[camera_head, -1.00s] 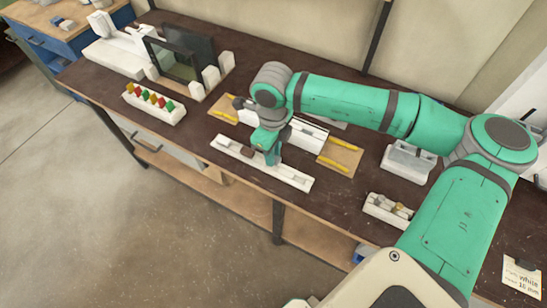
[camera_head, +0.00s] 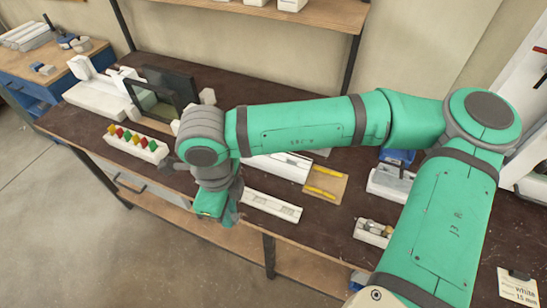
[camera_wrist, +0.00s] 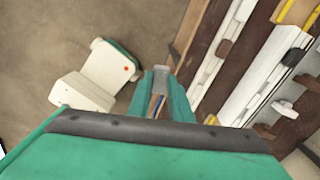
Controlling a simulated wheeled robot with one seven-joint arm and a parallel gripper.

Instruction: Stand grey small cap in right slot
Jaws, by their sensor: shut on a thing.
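My gripper (camera_head: 230,212) is in front of the white slotted strip (camera_head: 272,207), near the front edge of the bench. In the wrist view my gripper (camera_wrist: 160,92) is shut on a small grey piece, the grey small cap (camera_wrist: 160,72), held at the fingertips. The cap is hidden in the head view. The strip (camera_wrist: 212,70) also shows in the wrist view, right of the fingers, with a brown piece (camera_wrist: 224,48) in it. The gripper is apart from the strip. My arm hides the strip's left part in the head view.
A white profile (camera_wrist: 262,78) with a black part (camera_wrist: 293,57) lies behind the strip. A white rack of coloured pegs (camera_head: 137,144) stands left. A small white tray (camera_head: 374,233) stands right. Open floor lies before the bench edge.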

